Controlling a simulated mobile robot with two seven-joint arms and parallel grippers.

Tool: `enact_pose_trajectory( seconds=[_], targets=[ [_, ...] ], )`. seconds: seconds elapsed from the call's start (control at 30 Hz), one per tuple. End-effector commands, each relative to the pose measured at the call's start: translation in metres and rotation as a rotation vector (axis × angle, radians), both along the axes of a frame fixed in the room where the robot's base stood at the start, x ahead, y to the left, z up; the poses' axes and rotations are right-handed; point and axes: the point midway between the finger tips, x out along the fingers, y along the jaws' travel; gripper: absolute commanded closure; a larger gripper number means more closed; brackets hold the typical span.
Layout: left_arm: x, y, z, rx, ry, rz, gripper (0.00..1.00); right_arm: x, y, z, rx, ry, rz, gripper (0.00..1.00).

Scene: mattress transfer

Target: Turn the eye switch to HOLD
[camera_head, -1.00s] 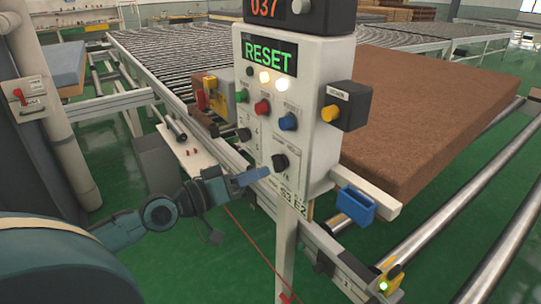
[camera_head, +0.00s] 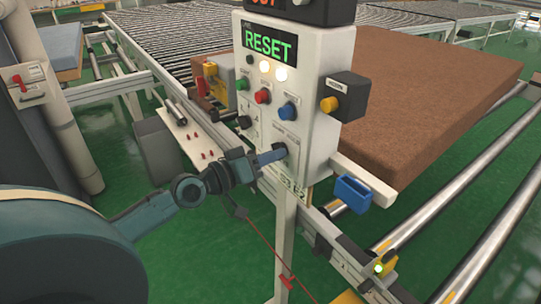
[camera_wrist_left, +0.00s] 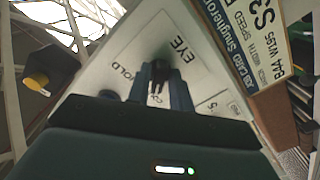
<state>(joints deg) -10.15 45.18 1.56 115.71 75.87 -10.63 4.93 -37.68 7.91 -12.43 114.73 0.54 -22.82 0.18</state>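The eye switch is a dark knob on the sloping lower face of the white control panel (camera_head: 318,62). In the left wrist view the knob (camera_wrist_left: 158,76) sits between two blue fingers, with EYE printed to its right and HOLD to its left. My left gripper (camera_head: 277,154) is at the panel, its fingertips on either side of the knob and covering it in the head view. It also shows in the left wrist view (camera_wrist_left: 160,88). Whether the fingers press on the knob is unclear, and the knob's pointer cannot be read. My right gripper is not in view.
Green (camera_head: 242,84), red (camera_head: 263,96) and blue (camera_head: 289,113) buttons sit above the switch, below a RESET display (camera_head: 270,42). A yellow-knobbed side box (camera_head: 345,95) and blue holder (camera_head: 352,193) stick out right. A brown mattress (camera_head: 430,95) lies behind. A job card (camera_wrist_left: 262,40) is close beside the gripper.

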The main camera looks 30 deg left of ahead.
Motion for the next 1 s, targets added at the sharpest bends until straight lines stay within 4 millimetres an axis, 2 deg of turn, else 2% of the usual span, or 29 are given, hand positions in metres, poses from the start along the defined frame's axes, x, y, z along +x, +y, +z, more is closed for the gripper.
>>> enact_pose_trajectory(
  seconds=[0.03, 0.27, 0.67, 1.0],
  targets=[
    [-0.0001, 0.0, 0.0001, 0.0, 0.0, 0.0, 0.83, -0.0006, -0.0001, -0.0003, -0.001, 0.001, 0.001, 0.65],
    [-0.0002, 0.0001, 0.0001, 0.0, 0.0, 0.0, 1.0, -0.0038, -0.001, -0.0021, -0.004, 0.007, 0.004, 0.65],
    [-0.0002, 0.0001, -0.0006, 0.033, -0.014, -0.001, 1.0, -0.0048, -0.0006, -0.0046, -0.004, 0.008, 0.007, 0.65],
    [0.0001, 0.0007, -0.0018, 0.236, -0.098, -0.002, 1.0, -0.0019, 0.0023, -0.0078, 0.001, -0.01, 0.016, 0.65]
  ],
)
